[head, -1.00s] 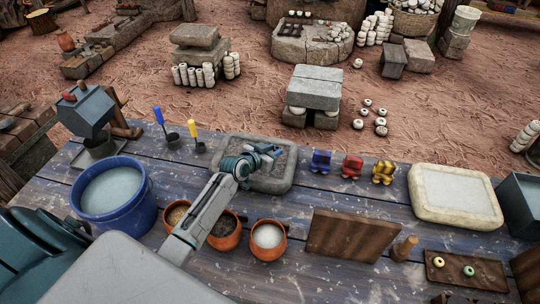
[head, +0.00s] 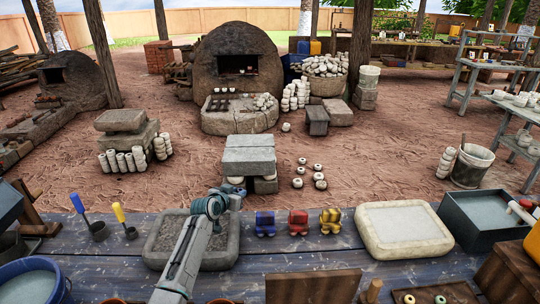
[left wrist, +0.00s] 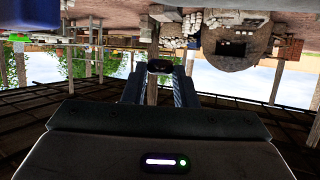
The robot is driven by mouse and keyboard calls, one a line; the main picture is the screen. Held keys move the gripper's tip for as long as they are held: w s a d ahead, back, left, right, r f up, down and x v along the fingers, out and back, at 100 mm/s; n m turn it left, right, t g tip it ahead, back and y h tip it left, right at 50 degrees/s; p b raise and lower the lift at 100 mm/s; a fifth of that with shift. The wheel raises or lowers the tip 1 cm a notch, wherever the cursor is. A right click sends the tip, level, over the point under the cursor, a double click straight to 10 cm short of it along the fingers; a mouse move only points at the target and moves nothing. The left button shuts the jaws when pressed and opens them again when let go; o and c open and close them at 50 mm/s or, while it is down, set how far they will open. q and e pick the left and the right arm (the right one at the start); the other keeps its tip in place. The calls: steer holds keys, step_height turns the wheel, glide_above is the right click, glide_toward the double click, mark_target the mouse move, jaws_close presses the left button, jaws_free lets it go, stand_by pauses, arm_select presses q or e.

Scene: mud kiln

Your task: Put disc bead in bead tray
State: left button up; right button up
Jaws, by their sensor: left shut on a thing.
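My left gripper (head: 232,198) is raised above the far right corner of a grey stone slab in the head view. In the left wrist view its fingers (left wrist: 159,72) are closed on a small dark piece (left wrist: 159,65), which I take to be the disc bead; shade hides its colour and full shape. The bead is hard to make out in the head view. The bead tray appears to be the brown wooden tray (head: 456,291) at the bottom right, cut by the frame edge. It holds a cream bead (head: 409,299) and a green bead (head: 440,299). My right gripper does not show.
The grey slab (head: 160,258) lies under my left arm. Blue, red and yellow small blocks (head: 299,222) stand right of it. A pale stone-rimmed tray (head: 375,240), a dark box (head: 450,212) and an upright brown board (head: 310,289) lie between and around. A blue bucket (head: 62,290) is at left.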

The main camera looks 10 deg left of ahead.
arm_select(q)
steer(key=s+d+r+n+y, duration=0.1)
steer(key=s+d+r, duration=0.2)
steer(key=s, duration=0.6)
steer(key=s+d+r+y, duration=0.15)
steer(key=s+r, duration=0.25)
steer(key=s, duration=0.5)
steer(key=s+d+r+n, duration=0.1)
steer(key=s+d+r, duration=0.2)
steer(key=s, duration=0.6)
steer(key=w+f+m+h, duration=0.1)
steer(key=w+f, duration=0.2)
steer(key=w, duration=0.5)
steer(key=w+f+m+h, duration=0.1)
steer(key=w+f+h, duration=0.15)
steer(key=w, duration=0.55)
steer(key=w+a+f+y, duration=0.1)
steer(key=w+a+f, duration=0.3)
steer(key=w+a, duration=0.3)
steer(key=w, duration=0.4)
steer(key=shift+a+f, duration=0.2)
steer(key=shift+a, duration=0.1)
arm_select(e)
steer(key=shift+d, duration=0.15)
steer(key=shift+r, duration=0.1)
